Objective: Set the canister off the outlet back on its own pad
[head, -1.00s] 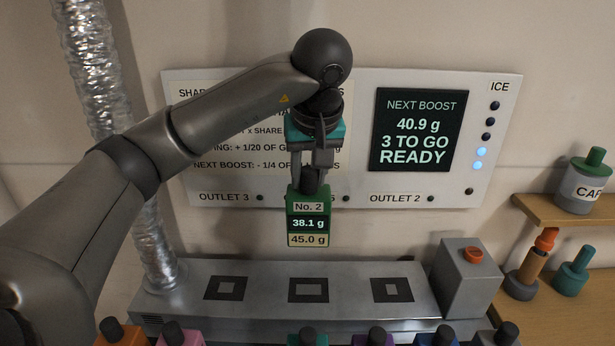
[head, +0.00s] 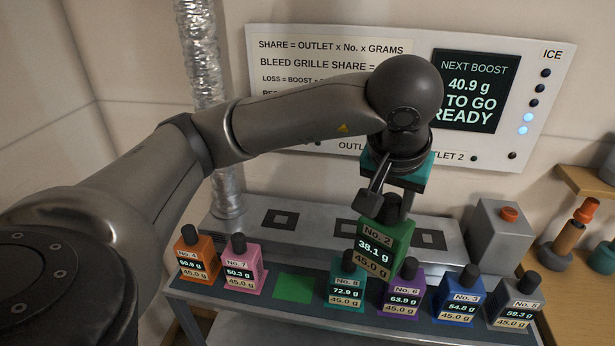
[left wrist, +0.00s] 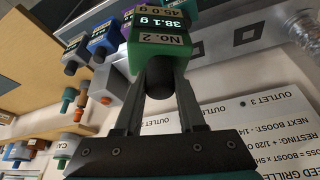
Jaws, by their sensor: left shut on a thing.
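My left gripper (head: 387,205) is shut on the black knob of the green canister No. 2 (head: 402,240), labelled 38.1 g and 45.0 g. The canister hangs slightly tilted in front of the outlet bench, above or behind the teal No. 8 (head: 347,286) and purple No. 6 (head: 403,292) canisters; the exact gap cannot be told. The left wrist view shows the fingers (left wrist: 160,92) on the knob and the canister (left wrist: 152,58) beyond. A bare green pad (head: 293,288) lies between the pink No. 7 (head: 243,266) and No. 8. My right gripper is not in view.
Orange No. 4 (head: 191,256), blue No. 3 (head: 458,302) and grey No. 5 (head: 514,306) also stand on the front shelf (head: 262,314). Behind is the grey outlet bench (head: 318,232) with black square outlets and a box with an orange button (head: 509,214). A silver duct (head: 203,75) rises at left.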

